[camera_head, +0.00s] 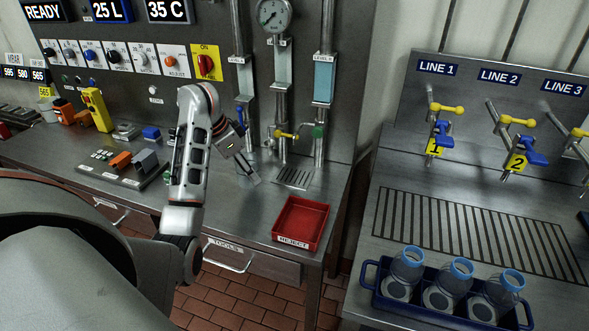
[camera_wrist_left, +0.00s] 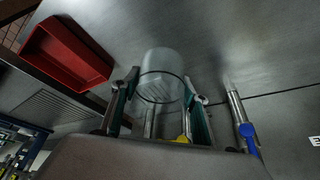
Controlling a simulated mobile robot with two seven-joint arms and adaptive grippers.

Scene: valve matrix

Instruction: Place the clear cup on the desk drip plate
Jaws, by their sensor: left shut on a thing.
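My left gripper (camera_head: 240,162) is low over the back of the desk, left of the desk drip plate (camera_head: 296,178). In the left wrist view its two fingers (camera_wrist_left: 161,96) are shut on the clear cup (camera_wrist_left: 161,72), one on each side. The cup is see-through and faint in the head view, so its exact height over the desk is hard to tell. The drip plate is a small slotted plate set in the desk below the pipes, and it is bare. My right gripper is in neither view.
A red reject tray (camera_head: 301,222) stands on the front right of the desk. Vertical pipes with a yellow-handled valve (camera_head: 284,134) rise behind the drip plate. A blue crate (camera_head: 440,302) of bottles is on the separate station at right. Switch boxes (camera_head: 120,160) stand left of my arm.

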